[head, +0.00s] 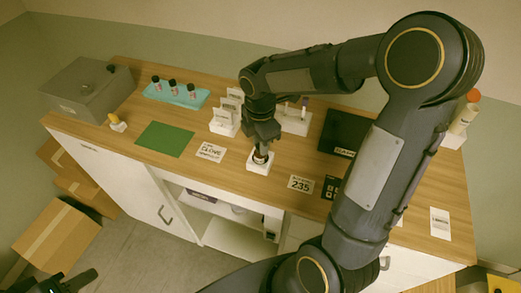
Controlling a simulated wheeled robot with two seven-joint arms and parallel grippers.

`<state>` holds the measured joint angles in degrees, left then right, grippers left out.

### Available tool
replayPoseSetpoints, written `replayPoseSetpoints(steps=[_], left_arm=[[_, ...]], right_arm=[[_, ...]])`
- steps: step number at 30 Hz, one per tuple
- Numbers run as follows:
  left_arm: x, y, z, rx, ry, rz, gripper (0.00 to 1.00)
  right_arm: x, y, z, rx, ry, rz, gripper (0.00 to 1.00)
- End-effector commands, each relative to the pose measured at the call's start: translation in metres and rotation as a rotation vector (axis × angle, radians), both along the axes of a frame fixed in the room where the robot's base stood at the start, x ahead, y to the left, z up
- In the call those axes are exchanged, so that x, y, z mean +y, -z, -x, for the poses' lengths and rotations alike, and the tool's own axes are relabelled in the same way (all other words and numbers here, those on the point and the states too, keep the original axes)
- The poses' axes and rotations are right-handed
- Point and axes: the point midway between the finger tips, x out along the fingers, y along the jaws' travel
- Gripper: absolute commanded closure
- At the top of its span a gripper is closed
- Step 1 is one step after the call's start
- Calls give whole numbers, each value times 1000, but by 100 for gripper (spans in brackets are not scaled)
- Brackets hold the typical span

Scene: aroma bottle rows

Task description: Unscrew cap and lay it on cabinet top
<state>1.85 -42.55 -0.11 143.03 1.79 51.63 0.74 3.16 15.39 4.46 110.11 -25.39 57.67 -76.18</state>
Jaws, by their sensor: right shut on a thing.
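A small dark bottle (261,154) stands in a white block holder (258,167) near the front edge of the wooden cabinet top (235,180). My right gripper (262,146) points down over the bottle and is shut on its top, where the cap sits. The fingers hide the cap, so I cannot tell how far it is turned. My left gripper (78,281) is at the lower left corner, low in front of the cabinet and partly cut off; its jaws are unclear.
A teal tray (188,99) holds several dark-capped bottles. A green mat (165,139), a grey box (88,88), a yellow-handled item (117,122), white card holders (225,122), a black panel (343,133) and a number card (301,184) lie around.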

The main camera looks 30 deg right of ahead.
Motion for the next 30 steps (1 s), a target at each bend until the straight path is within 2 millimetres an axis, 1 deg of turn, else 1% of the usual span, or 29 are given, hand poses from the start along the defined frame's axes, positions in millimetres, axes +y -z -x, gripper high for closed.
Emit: replayPoseSetpoints(steps=[1, 6, 11, 13, 15, 18, 22, 28, 29, 30], left_arm=[[0, -6, 0, 0, 0, 0, 64], [0, -17, 0, 0, 0, 0, 64], [0, -26, 0, 0, 0, 0, 64], [0, -28, 0, 0, 0, 0, 64], [0, -26, 0, 0, 0, 0, 64], [0, -25, 0, 0, 0, 0, 64], [0, -25, 0, 0, 0, 0, 64], [0, -25, 0, 0, 0, 0, 64], [0, -25, 0, 0, 0, 0, 64], [0, -25, 0, 0, 0, 0, 64]], right_arm=[[0, -3, 0, 2, -67, -1, 99], [0, -3, 0, 2, -297, -1, 99], [0, -3, 0, 2, -482, -2, 99], [0, -2, 0, 1, -604, -1, 99], [0, 0, 0, 0, -731, -1, 99], [0, 0, 0, 0, -872, -2, 99], [0, 0, 0, 0, -954, -1, 99], [0, 0, 0, 0, -957, -1, 99], [0, 0, 0, 0, -957, -1, 74], [0, 0, 0, 0, -956, -1, 69]])
